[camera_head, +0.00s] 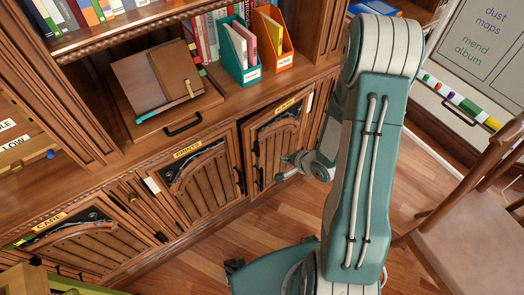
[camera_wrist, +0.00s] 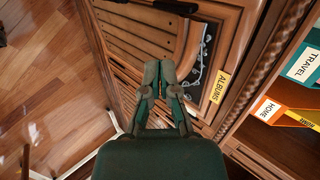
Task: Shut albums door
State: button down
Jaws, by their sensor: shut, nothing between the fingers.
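The albums door (camera_head: 277,148) is a slatted wooden cabinet door at the right end of the lower row, with a yellow label (camera_head: 287,106) and a dark handle at its left edge. In the wrist view the door (camera_wrist: 140,40) fills the upper middle, and its label (camera_wrist: 220,87) reads ALBUMS. My gripper (camera_head: 283,174) is shut and empty, low in front of the door. In the wrist view my fingertips (camera_wrist: 160,72) overlap the door; I cannot tell whether they touch it.
The prints door (camera_head: 200,185) and another labelled door (camera_head: 80,245) lie to the left. An album stand (camera_head: 160,80) and file boxes (camera_head: 272,45) are on the counter above. A wooden chair (camera_head: 470,215) stands at the right. Wooden floor (camera_head: 210,250) is open before the cabinet.

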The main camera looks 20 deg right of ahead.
send_near(257, 149)
jog(key=f+x, duration=0.1)
jog(key=x, duration=0.5)
jog(key=shift+w+r, duration=0.2)
jog(key=shift+w, duration=0.1)
